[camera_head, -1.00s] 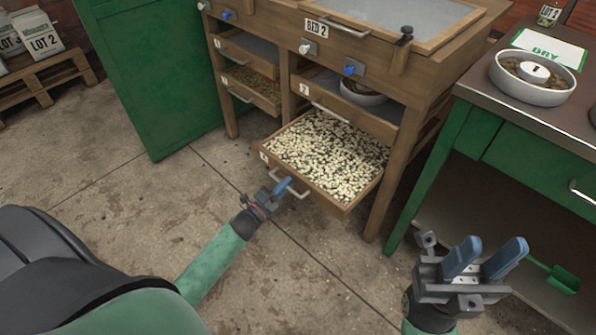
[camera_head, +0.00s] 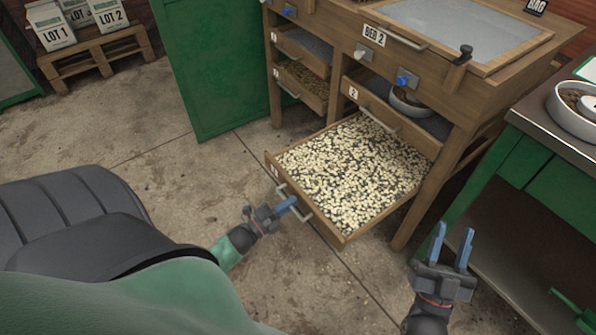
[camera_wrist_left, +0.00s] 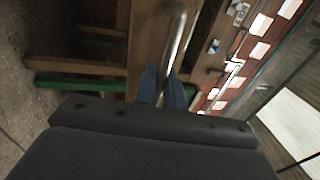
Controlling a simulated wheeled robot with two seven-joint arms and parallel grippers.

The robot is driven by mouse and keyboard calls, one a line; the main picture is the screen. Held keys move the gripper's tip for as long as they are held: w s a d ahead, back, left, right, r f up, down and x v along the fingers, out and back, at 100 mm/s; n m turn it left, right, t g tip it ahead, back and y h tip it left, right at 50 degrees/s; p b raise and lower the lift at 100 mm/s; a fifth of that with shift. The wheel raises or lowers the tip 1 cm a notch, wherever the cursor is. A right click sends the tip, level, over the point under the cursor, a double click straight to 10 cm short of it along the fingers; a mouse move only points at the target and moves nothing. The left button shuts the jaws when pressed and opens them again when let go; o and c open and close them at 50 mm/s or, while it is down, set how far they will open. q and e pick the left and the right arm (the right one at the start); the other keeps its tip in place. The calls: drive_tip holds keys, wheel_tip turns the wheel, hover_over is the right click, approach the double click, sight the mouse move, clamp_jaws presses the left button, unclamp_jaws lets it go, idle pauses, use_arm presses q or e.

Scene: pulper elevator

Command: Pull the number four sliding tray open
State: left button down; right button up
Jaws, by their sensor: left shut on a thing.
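The lower right sliding tray (camera_head: 345,172) of the wooden cabinet is slid well out and full of pale beans. Its front label is too small to read. My left gripper (camera_head: 290,205) is shut on the tray's metal bar handle (camera_head: 296,207). In the left wrist view the blue fingertips (camera_wrist_left: 163,88) sit on either side of the handle bar (camera_wrist_left: 175,45). My right gripper (camera_head: 452,245) is open and empty, right of the tray and apart from it.
The tray marked 2 (camera_head: 400,118) above holds a bowl. Two trays (camera_head: 301,82) stand in the left column. A green-fronted metal bench (camera_head: 545,140) is at the right. A green panel (camera_head: 215,70) stands left of the cabinet. The floor before the tray is clear.

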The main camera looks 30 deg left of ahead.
use_arm(q)
drive_tip(key=shift+s+a, duration=0.25)
drive_tip(key=shift+s, duration=0.45)
use_arm(e)
drive_tip(key=shift+w+a+f+g, duration=0.1)
drive_tip(key=shift+w+f+g, duration=0.1)
drive_tip(key=shift+f, duration=0.4)
drive_tip(key=shift+w+a+f+g, duration=0.1)
drive_tip(key=shift+w+f+g, duration=0.1)
drive_tip(key=shift+f, duration=0.35)
drive_tip(key=shift+w+a+f+g, duration=0.1)
drive_tip(key=shift+w+f+g, duration=0.1)
drive_tip(key=shift+f, duration=0.4)
use_arm(q)
drive_tip(key=c, duration=1.6)
unclamp_jaws()
use_arm(e)
drive_tip(key=shift+d, duration=0.1)
use_arm(q)
drive_tip(key=shift+s, duration=0.1)
